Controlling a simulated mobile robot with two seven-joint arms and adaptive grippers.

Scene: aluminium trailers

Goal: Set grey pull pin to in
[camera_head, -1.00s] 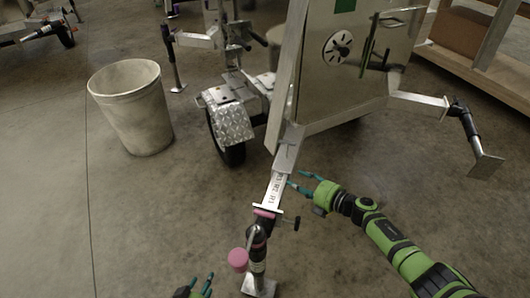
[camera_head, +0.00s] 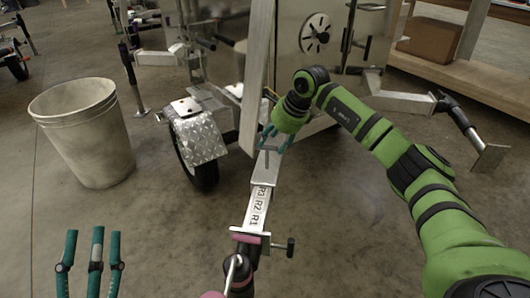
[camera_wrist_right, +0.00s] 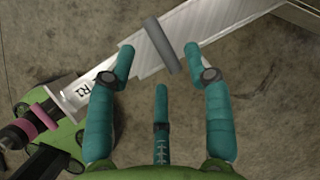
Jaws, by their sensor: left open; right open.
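The grey pull pin (camera_wrist_right: 160,45) shows in the right wrist view as a short grey bar across the silver drawbar (camera_wrist_right: 195,35). My right gripper (camera_wrist_right: 160,60) is open, with a fingertip on either side of the pin and a third finger below it. I cannot tell whether any finger touches it. In the head view my right gripper (camera_head: 275,138) is over the drawbar (camera_head: 262,185), beside the trailer's front; it largely hides the pin there. How far the pin is pushed in cannot be told. My left gripper (camera_head: 92,240) is open and empty at the lower left.
A black T-shaped handle (camera_head: 280,246) sticks out near the jack at the drawbar's front end. The trailer body (camera_head: 340,55) and its wheel fender (camera_head: 198,138) stand behind. A whitish bin (camera_head: 85,130) is on the left.

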